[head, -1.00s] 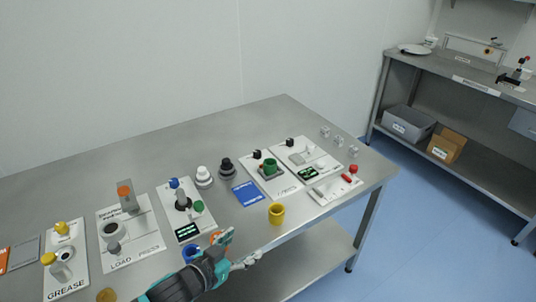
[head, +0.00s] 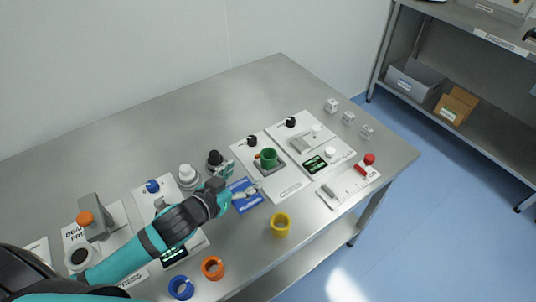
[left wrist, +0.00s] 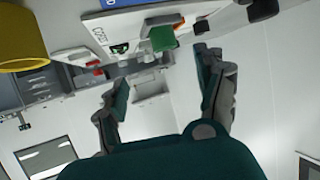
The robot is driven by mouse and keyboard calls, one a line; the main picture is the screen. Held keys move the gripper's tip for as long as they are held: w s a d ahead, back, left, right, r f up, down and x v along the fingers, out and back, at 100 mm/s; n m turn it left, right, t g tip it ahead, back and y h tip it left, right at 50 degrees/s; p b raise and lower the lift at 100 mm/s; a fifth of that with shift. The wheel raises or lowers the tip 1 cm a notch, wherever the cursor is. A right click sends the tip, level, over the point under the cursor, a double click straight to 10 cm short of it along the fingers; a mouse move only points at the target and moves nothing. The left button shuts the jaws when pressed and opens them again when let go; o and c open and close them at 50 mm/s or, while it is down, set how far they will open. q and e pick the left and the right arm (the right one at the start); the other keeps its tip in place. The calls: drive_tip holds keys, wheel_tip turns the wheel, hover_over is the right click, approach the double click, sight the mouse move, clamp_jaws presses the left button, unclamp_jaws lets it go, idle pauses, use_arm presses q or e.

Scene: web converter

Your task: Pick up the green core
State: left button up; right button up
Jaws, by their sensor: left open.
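The green core (head: 269,158) is a short green cylinder standing in a dark square holder on a white panel at the right half of the table. In the left wrist view, which is turned over, the green core (left wrist: 163,40) shows at the top, beyond the fingertips. My left gripper (head: 243,178) is open and empty, over the blue card, left of and nearer than the green core. Its two fingers (left wrist: 163,72) are spread apart in the left wrist view, and neither touches the core. My right gripper is not in view.
A yellow ring (head: 281,226) stands near the table's front edge. An orange ring (head: 213,268) and a blue ring (head: 181,288) are at the front left. A black knob (head: 252,140) is close behind the green core. White and black round pieces (head: 188,177) stand behind my left arm.

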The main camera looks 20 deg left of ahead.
use_arm(q)
approach(272, 152)
drive_tip(key=shift+w+d+f+p, duration=0.35)
drive_tip(key=shift+w+d+f, duration=0.1)
drive_tip(key=shift+w+d, duration=0.15)
drive_tip(key=shift+w+d+f, duration=0.1)
drive_tip(key=shift+w+f, duration=0.1)
drive_tip(key=shift+w, duration=0.65)
drive_tip(key=x, duration=0.2)
drive_tip(key=p+x, duration=0.1)
drive_tip(key=x, duration=0.1)
drive_tip(key=shift+w, duration=0.4)
drive_tip(key=shift+s, duration=0.1)
drive_tip(key=shift+c, duration=0.6)
drive_tip(key=c, duration=1.1)
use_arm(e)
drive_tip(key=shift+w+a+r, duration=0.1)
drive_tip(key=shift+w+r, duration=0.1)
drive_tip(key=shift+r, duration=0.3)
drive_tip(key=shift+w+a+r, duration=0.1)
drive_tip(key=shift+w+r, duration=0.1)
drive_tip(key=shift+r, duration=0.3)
